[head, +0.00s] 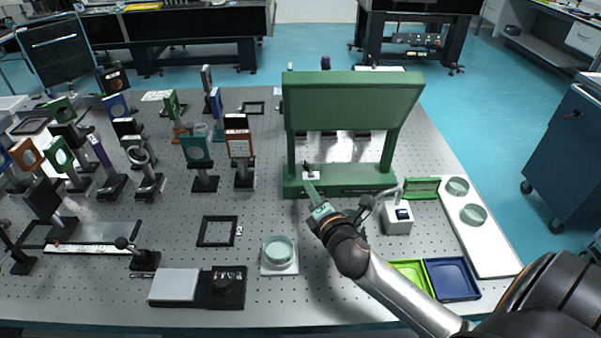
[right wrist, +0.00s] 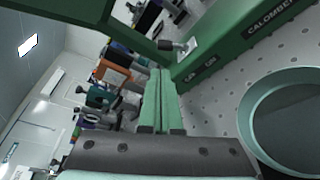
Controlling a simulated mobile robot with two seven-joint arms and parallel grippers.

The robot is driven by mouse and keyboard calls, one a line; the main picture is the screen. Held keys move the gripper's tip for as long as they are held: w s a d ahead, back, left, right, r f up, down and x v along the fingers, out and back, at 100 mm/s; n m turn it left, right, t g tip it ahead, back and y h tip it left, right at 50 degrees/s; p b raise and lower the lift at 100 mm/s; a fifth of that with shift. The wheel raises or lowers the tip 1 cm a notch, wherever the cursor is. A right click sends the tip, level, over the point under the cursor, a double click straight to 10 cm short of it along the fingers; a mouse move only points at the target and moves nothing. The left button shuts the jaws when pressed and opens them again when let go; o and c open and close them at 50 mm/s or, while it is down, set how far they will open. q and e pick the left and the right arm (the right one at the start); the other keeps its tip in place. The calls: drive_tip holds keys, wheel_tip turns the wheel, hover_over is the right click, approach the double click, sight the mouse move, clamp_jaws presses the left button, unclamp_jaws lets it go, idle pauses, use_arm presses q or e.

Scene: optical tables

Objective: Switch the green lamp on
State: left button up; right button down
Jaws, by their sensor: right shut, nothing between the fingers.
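The green lamp (head: 352,100) is a wide hood on two posts above a green base (head: 355,181). A small switch (head: 310,174) with a white plate and a dark lever sits at the base's left end. The switch also shows in the right wrist view (right wrist: 186,48). My right gripper (head: 309,184) is shut and empty, its fingertips just in front of the switch. In the right wrist view its pale green fingers (right wrist: 160,74) point toward the base, with a small gap to the lever. The hood's underside is hidden, so I cannot tell whether it is lit. My left gripper is out of view.
A round glass dish (head: 278,250) on a white pad lies in front of the base. A white box (head: 398,219) stands right of my right gripper. Green and blue trays (head: 452,279) lie by my right forearm. Several mounted optics (head: 204,152) crowd the table's left.

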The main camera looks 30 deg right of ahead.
sight(306, 165)
drive_tip(key=x, duration=0.7)
drive_tip(key=shift+w, duration=0.3)
drive_tip(key=shift+s+d+r+m+t+b, duration=0.15)
drive_tip(key=shift+m+t+b, duration=0.15)
drive_tip(key=shift+m, duration=0.15)
drive_tip(key=shift+d+r+m+t+b, duration=0.1)
drive_tip(key=shift+d+m+t+b, duration=0.15)
drive_tip(key=shift+m, duration=0.2)
drive_tip(key=shift+s+m, duration=0.1)
drive_tip(key=shift+m, duration=0.3)
drive_tip(key=shift+s+d+r, duration=0.1)
drive_tip(key=shift+d+r, duration=0.1)
drive_tip(key=shift+r, duration=0.1)
drive_tip(key=shift+s+d+r+p, duration=0.15)
drive_tip(key=shift+d+p, duration=0.15)
drive_tip(key=shift+p, duration=0.25)
drive_tip(key=shift+s, duration=0.1)
drive_tip(key=v, duration=0.6)
drive_tip(key=b+v, duration=0.1)
drive_tip(key=v, duration=0.5)
drive_tip(key=shift+s+d, duration=0.15)
drive_tip(key=shift+s, duration=0.15)
